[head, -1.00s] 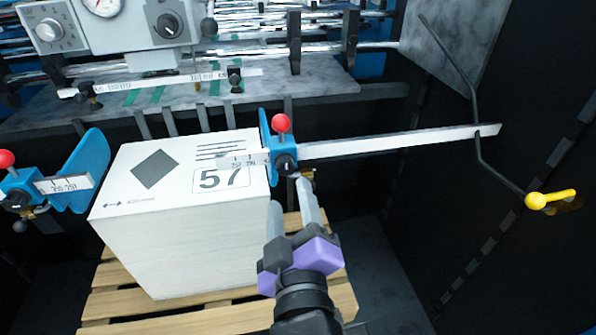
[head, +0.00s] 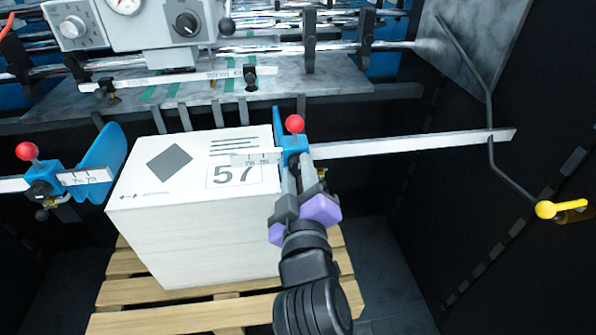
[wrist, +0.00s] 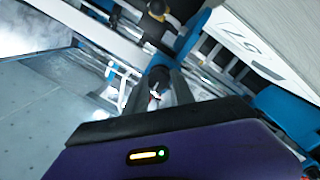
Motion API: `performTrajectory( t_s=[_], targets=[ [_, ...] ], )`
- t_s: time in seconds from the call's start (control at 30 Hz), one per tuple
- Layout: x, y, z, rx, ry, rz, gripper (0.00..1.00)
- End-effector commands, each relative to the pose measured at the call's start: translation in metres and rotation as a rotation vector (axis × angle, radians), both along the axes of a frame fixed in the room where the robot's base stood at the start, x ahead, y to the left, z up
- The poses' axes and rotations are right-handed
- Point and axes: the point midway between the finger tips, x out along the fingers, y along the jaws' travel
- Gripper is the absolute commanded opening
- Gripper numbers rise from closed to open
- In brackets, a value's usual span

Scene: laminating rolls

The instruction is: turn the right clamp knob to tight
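The right clamp (head: 294,143) is a blue block with a red ball (head: 294,123) on top, riding on a long pale rail beside the stack's right edge. My gripper (head: 297,164) is at the clamp's front face, where its fingers cover the clamp knob in the head view. In the wrist view, a dark round part (wrist: 158,76), seemingly the knob, lies between the tips of my gripper (wrist: 158,88). The fingers are apart. I cannot tell whether they press on the knob. The knob's pointer and setting are hidden.
A white stack (head: 195,235) marked 57 stands on a wooden pallet (head: 140,318), left of my gripper. A left clamp (head: 42,180) with a red ball is at far left. A yellow-handled crank (head: 547,209) hangs at right. The machine panel (head: 150,25) is behind.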

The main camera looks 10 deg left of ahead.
Motion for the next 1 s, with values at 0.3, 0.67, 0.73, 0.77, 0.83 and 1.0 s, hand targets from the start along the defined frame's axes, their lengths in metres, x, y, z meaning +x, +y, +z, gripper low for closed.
performTrajectory(
  t_s=[0.3,0.67,0.73,0.77,0.83,1.0],
  targets=[
    [-0.0003,0.0001,-0.0001,0.003,0.001,0.000,0.00],
    [0.0000,-0.0001,-0.0011,0.122,0.034,0.000,0.00],
    [0.0001,-0.0003,-0.0013,0.170,0.049,-0.001,0.00],
    [0.0001,-0.0006,-0.0014,0.194,0.056,-0.001,0.00],
    [0.0001,-0.0006,-0.0010,0.252,0.071,-0.001,0.00],
    [0.0004,-0.0008,-0.0003,0.407,0.116,0.000,0.00]
  ],
)
